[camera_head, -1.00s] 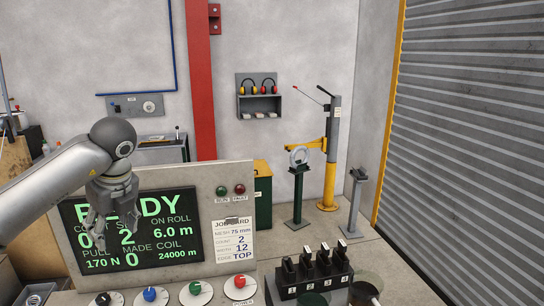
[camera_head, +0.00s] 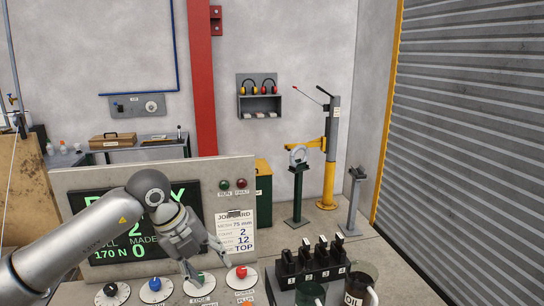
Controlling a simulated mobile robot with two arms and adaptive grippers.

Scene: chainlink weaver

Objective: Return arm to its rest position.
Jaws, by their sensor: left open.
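My left arm (camera_head: 75,235) comes in from the lower left. Its gripper (camera_head: 207,262) is open and empty, pointing down and to the right. It hangs in front of the control panel's dark display (camera_head: 110,210), above the row of knobs, and the arm hides part of the green text. The fingertips appear close to the green knob (camera_head: 200,286) in the picture; I cannot tell whether they touch it. My right gripper is not in view.
Blue (camera_head: 155,290) and red (camera_head: 241,281) knobs line the console front. A black rack (camera_head: 312,276) of numbered handles and a cup marked OIL (camera_head: 361,290) stand at the right. A job card (camera_head: 236,232) hangs on the panel. Open floor lies beyond.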

